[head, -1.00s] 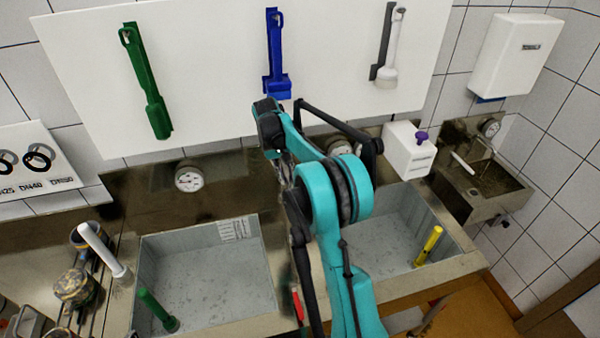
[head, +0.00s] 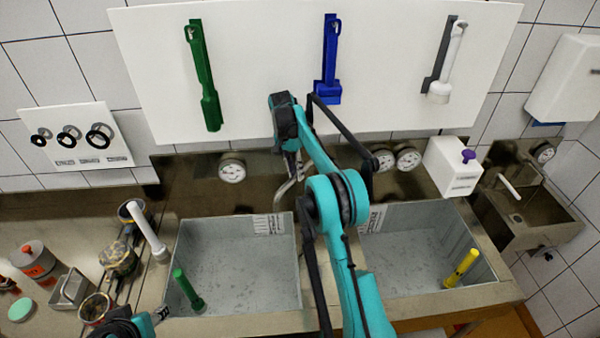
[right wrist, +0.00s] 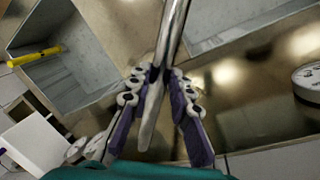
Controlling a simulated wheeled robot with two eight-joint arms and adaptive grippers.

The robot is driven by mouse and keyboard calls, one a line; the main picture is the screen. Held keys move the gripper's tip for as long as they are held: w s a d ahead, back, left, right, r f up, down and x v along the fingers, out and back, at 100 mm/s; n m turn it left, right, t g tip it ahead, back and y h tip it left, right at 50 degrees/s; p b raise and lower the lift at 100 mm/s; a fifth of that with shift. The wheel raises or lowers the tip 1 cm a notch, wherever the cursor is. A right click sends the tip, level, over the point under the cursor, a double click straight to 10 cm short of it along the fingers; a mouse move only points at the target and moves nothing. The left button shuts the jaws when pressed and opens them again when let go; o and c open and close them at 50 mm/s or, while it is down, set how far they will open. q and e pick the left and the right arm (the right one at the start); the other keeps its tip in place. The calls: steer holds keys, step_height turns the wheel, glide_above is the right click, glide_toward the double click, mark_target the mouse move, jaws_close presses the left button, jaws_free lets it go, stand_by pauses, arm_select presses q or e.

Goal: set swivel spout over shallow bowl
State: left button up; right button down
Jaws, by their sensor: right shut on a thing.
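The swivel spout (head: 283,188) is a bent shiny metal pipe at the back of the counter, near the inner corner of the left bowl. My right gripper (head: 291,158) is shut on it, and the spout (right wrist: 174,25) passes between its purple-and-white fingers (right wrist: 158,82) in the right wrist view. My arm hides part of the spout in the head view. Two grey bowls are sunk in the counter, a left one (head: 235,270) and a right one (head: 415,245); I cannot tell which is shallower. My left gripper (head: 125,327) is partly in view at the bottom left, its fingers unclear.
A green standpipe (head: 187,290) stands in the left bowl and a yellow one (head: 461,268) in the right. Round gauges (head: 232,170) line the back. A white box (head: 452,168) stands behind the right bowl. Valves (head: 120,258) and a white lever (head: 148,230) crowd the left counter.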

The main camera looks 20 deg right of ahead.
steer(key=shift+w, duration=0.15)
steer(key=c, duration=1.4)
jaws_free()
steer(key=shift+o, duration=0.2)
step_height(320, 180, up, 7)
steer(key=w, duration=0.1)
steer(key=shift+w+a+r, duration=0.15)
steer(key=shift+a+r, duration=0.05)
steer(key=shift+a, duration=0.2)
